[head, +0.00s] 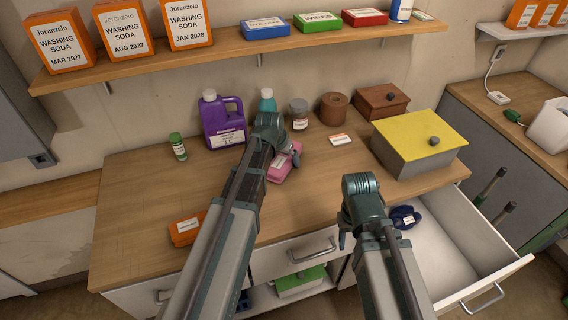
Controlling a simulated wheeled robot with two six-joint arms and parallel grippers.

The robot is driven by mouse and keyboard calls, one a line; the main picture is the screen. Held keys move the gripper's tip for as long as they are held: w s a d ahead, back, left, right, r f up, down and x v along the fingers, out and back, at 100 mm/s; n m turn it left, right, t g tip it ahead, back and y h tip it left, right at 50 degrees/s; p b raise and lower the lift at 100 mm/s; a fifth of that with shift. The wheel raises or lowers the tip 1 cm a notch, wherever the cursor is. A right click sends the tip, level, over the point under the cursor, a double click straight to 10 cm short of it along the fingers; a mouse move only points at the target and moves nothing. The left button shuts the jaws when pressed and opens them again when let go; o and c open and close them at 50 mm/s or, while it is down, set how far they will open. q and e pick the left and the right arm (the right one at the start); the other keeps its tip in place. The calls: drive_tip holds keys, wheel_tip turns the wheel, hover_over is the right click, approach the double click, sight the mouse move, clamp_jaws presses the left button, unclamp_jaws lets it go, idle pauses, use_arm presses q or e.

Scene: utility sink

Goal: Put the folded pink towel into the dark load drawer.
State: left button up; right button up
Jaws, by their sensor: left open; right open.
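The folded pink towel (284,170), with a pale label, lies on the wooden counter behind my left forearm, which hides part of it. My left gripper (288,154) is open over the towel's far end; I cannot tell whether it touches. My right gripper (344,238) is open and empty, pointing down near the counter's front edge, left of the pulled-out drawer (445,262). This drawer is white inside and holds a dark blue folded cloth (405,217) with a label at its back left. My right arm hides part of the drawer's left side.
A grey box with a yellow lid (418,140) stands behind the drawer. A purple jug (222,124), a teal bottle (267,101), a grey-lidded jar (299,115) and a brown pot (334,109) line the back. An orange packet (186,229) lies at front left.

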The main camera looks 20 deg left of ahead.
sight(285, 157)
use_arm(q)
drive_tip(key=shift+c, duration=0.3)
drive_tip(key=c, duration=1.3)
drive_tip(key=shift+r+p, duration=0.8)
drive_tip(key=shift+r, duration=0.05)
drive_tip(key=shift+c, duration=0.2)
drive_tip(key=shift+s+d+r+p, duration=0.15)
drive_tip(key=shift+s+r+p, duration=0.1)
drive_tip(key=shift+r+p, duration=0.35)
drive_tip(key=shift+s+d+r+p, duration=0.1)
drive_tip(key=shift+s+r+p, duration=0.15)
drive_tip(key=shift+r+p, duration=0.35)
drive_tip(key=s+d, duration=0.2)
drive_tip(key=s, duration=0.2)
drive_tip(key=s+d, duration=0.3)
drive_tip(key=s, duration=0.1)
drive_tip(key=s+d+r+p, duration=0.1)
drive_tip(key=s+d, duration=0.2)
drive_tip(key=s, duration=0.1)
drive_tip(key=shift+s, duration=0.3)
